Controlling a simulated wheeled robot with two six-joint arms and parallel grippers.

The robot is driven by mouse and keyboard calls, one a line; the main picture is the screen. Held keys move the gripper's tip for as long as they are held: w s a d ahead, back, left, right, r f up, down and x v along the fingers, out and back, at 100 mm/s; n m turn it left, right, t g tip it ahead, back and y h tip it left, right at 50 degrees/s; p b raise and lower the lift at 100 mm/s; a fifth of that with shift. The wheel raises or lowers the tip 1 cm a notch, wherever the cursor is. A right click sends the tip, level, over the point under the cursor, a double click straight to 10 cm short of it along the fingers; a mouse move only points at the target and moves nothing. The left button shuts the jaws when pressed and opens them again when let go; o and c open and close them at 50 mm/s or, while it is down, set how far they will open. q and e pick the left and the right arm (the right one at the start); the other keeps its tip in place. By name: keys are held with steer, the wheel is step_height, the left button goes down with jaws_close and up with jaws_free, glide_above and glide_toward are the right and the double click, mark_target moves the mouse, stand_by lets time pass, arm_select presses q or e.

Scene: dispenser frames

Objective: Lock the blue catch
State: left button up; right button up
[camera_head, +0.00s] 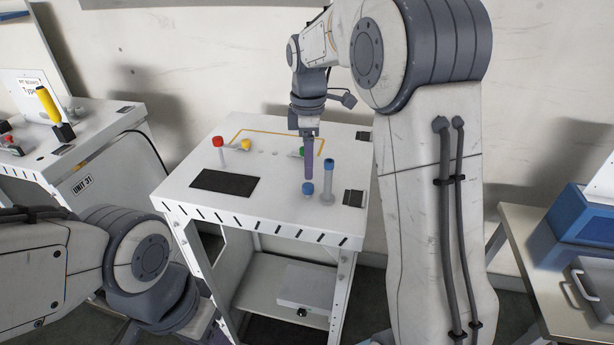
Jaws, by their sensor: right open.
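A blue round knob (308,188) sits low on the white table top (285,215), right of the black pad. A grey upright post with a blue top (328,175) stands just right of it; which of these parts make up the blue catch I cannot tell for sure. My right gripper (309,178) points straight down with its fingers just above and behind the blue knob, left of the post. It is open with nothing seen in it; whether it touches the knob is unclear. My left arm is at the lower left, its gripper not visible.
A red knob (218,141) and a yellow knob (246,145) stand at the table's left. A green knob (302,152) is partly hidden behind my right gripper. A black pad (224,183) lies at front left. A blue box (580,215) stands on the right bench.

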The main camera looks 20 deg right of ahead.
mark_target(308, 185)
step_height(308, 185, down, 6)
steer(key=shift+f+p, duration=0.1)
steer(key=shift+p, duration=0.6)
jaws_close()
